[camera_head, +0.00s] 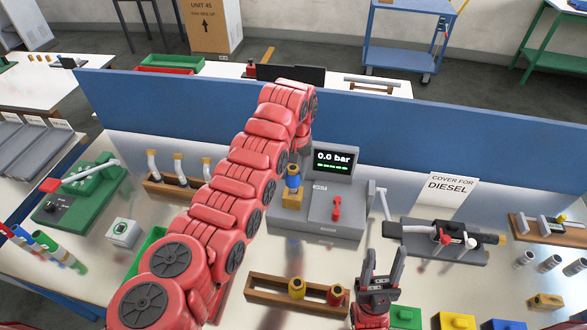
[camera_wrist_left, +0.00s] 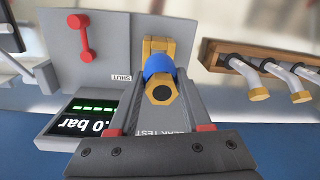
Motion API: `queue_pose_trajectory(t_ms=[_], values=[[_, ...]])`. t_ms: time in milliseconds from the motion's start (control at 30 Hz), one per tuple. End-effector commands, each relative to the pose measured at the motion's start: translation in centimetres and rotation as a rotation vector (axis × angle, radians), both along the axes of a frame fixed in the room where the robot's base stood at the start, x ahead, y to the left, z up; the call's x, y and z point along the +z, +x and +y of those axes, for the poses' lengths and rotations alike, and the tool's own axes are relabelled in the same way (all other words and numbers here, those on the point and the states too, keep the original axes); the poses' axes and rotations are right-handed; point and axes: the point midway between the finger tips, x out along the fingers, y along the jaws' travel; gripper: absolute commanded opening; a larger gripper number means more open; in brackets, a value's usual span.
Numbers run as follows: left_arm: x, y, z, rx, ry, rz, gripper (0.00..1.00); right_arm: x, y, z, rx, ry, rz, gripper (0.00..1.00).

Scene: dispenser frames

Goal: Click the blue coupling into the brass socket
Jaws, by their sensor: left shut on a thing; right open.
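The blue coupling (camera_head: 293,182), with a brass hex end, stands on top of the brass socket (camera_head: 292,200) on a grey test unit. In the left wrist view, the blue coupling (camera_wrist_left: 158,65) lines up with the brass socket (camera_wrist_left: 156,44) and seems to touch it. I cannot tell whether it is locked in. My left gripper (camera_wrist_left: 160,78) is shut on the coupling, one finger each side; in the head view my arm partly hides it. My right gripper (camera_head: 383,260) is open and empty, pointing up at the front.
The unit's display (camera_head: 336,160) reads 0.0 bar. A red lever (camera_head: 337,207) sits on its panel. A black clamp fixture (camera_head: 437,240) is right.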

Motion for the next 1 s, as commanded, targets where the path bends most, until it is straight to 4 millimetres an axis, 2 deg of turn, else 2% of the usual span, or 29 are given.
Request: queue_pose_trajectory(t_ms=[1000], values=[[-0.06,0.06,-0.06,0.000,-0.001,-0.004,0.00,-0.90,0.00,0.01,0.000,0.000,0.000,0.50]])
